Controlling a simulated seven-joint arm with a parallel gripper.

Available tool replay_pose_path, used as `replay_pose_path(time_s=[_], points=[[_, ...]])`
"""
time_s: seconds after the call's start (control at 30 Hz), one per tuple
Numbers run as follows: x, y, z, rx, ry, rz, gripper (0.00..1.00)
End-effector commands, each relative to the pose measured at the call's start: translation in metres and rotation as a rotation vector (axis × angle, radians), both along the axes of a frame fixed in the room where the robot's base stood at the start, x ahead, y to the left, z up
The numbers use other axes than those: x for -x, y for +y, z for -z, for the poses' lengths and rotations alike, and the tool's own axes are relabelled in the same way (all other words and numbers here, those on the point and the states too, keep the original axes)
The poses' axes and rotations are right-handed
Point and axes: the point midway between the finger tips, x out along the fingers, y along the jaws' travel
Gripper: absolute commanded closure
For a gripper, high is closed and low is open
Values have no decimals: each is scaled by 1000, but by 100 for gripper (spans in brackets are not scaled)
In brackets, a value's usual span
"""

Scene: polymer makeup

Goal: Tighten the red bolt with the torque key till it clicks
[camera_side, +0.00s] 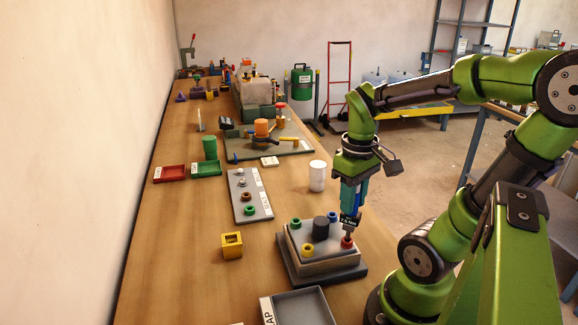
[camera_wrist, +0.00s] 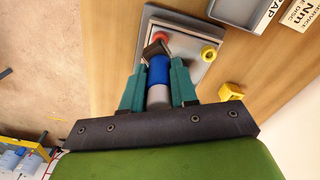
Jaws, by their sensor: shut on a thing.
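My gripper (camera_side: 354,191) points down over the block at the front of the bench. Its teal fingers (camera_wrist: 158,66) are shut on the torque key, whose blue and grey body (camera_wrist: 159,72) shows between them. A dark tag or head (camera_side: 350,219) is at the key's lower part. The key looks upright, its tip just over or on the red bolt (camera_side: 347,243). The red bolt also shows in the wrist view (camera_wrist: 159,37), partly covered by the key's dark end. I cannot tell whether the tip is fully seated.
The grey block (camera_side: 325,264) also carries a yellow bolt (camera_side: 307,250), a green bolt (camera_side: 295,223), a blue bolt (camera_side: 334,217) and a black cylinder (camera_side: 320,229). A grey tray (camera_side: 303,305) is in front. A white cylinder (camera_side: 317,176) stands behind, a yellow box (camera_side: 232,246) left.

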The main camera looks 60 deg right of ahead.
Motion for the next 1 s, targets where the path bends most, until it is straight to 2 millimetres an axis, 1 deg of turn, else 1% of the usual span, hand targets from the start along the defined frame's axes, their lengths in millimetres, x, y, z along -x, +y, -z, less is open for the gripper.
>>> replay_pose_path(time_s=[0.17,0.5,0.6,1.0], points=[[0,0,-5,0,-1,0,100],[0,0,-25,1,-1,-1,100],[0,0,-28,1,-1,-1,100],[0,0,-29,0,0,0,100]])
